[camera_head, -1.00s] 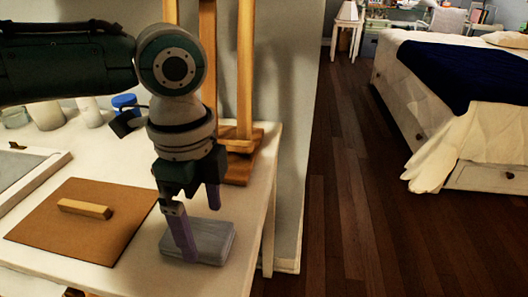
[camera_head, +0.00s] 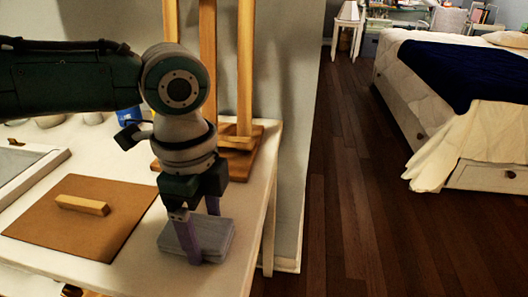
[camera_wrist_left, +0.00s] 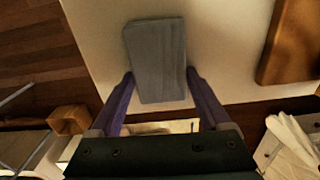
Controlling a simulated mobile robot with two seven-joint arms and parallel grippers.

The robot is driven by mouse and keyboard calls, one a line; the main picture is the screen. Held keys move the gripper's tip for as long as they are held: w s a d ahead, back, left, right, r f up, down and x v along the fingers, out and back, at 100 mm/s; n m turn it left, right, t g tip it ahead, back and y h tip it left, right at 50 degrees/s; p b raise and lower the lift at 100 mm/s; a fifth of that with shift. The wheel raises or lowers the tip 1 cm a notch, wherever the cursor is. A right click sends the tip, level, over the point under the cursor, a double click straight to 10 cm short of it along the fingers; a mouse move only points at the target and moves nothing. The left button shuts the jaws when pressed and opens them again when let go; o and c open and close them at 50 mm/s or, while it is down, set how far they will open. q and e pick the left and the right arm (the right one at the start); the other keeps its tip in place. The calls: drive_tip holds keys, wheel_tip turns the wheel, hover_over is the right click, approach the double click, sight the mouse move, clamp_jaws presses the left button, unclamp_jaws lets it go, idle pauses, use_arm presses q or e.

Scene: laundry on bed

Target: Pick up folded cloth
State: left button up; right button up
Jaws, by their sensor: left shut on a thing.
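The folded cloth (camera_head: 220,238) is a small grey-blue stack lying flat on the white table near its right front corner. In the left wrist view the cloth (camera_wrist_left: 157,50) stretches away between the two purple fingers. My left gripper (camera_head: 204,238) comes down over it from above, one finger on the near side and the other on the far side, partly hidden. In the left wrist view my left gripper (camera_wrist_left: 160,78) is shut on the cloth's near part. The cloth appears still on the table. My right gripper is not in view.
A brown board (camera_head: 85,222) with a wooden block (camera_head: 82,205) lies to the left of the cloth. A wooden easel (camera_head: 240,140) stands behind the gripper. A bed (camera_head: 400,90) is far right across open wooden floor (camera_head: 345,200).

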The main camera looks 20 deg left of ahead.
sight(205, 230)
use_arm(q)
drive_tip(key=shift+c, duration=0.8)
wheel_tip(205, 230, up, 20)
drive_tip(key=p, duration=0.5)
drive_tip(key=shift+p, duration=0.3)
